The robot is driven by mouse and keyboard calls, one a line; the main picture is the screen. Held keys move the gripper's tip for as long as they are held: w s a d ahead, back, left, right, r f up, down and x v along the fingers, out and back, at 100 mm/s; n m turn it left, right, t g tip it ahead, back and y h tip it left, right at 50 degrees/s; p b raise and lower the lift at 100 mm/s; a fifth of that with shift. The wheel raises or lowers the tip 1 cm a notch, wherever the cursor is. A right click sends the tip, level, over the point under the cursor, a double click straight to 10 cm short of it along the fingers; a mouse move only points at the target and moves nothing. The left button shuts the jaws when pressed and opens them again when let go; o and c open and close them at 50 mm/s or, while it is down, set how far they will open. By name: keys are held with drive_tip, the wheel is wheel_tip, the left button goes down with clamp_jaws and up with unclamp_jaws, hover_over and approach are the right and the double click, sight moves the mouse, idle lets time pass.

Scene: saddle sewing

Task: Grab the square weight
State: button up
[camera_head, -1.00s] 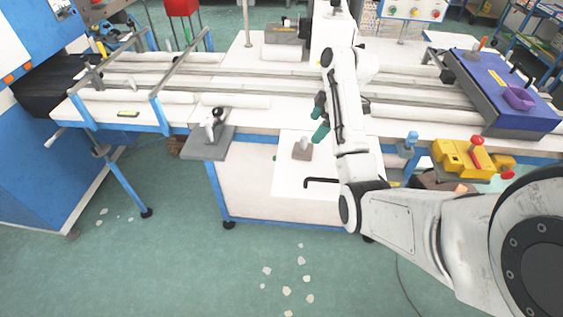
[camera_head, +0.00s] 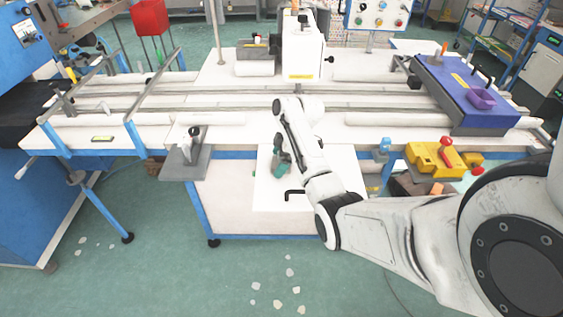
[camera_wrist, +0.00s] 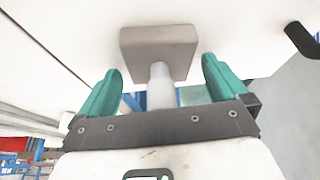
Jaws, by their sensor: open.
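The square weight (camera_wrist: 158,42) is a grey-brown block with a pale round stem (camera_wrist: 161,88). In the wrist view, my gripper (camera_wrist: 161,72) is open, with one green finger on each side of the stem. The block lies just beyond the fingertips, and I see a gap between each finger and the stem. In the head view, my gripper (camera_head: 280,160) is low in front of the bench, over the white panel, and mostly hides the weight.
A black bent handle (camera_head: 296,194) sticks out close to my gripper, and shows at the wrist view's upper right. A grey plate with a clamp (camera_head: 188,160) is to the left. A yellow block with a red knob (camera_head: 435,158) is to the right.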

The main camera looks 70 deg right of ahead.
drive_tip(key=shift+c, duration=0.4)
drive_tip(key=c, duration=1.7)
drive_tip(key=shift+o, duration=0.2)
drive_tip(key=shift+r, duration=0.5)
wheel_tip(320, 180, up, 2)
drive_tip(key=shift+s+r+b, duration=0.1)
drive_tip(key=shift+r+b, duration=0.15)
drive_tip(key=shift+b, duration=0.35)
drive_tip(key=shift+s+a+r+p, duration=0.95)
drive_tip(key=shift+s+r, duration=0.65)
drive_tip(key=shift+s, duration=0.45)
drive_tip(key=shift+s+a+r+p, duration=1)
drive_tip(key=shift+s+r, duration=0.55)
drive_tip(key=shift+s, duration=0.5)
drive_tip(key=shift+s+a+r+p, duration=0.95)
drive_tip(key=shift+s+r, duration=0.65)
drive_tip(key=shift+s, duration=0.45)
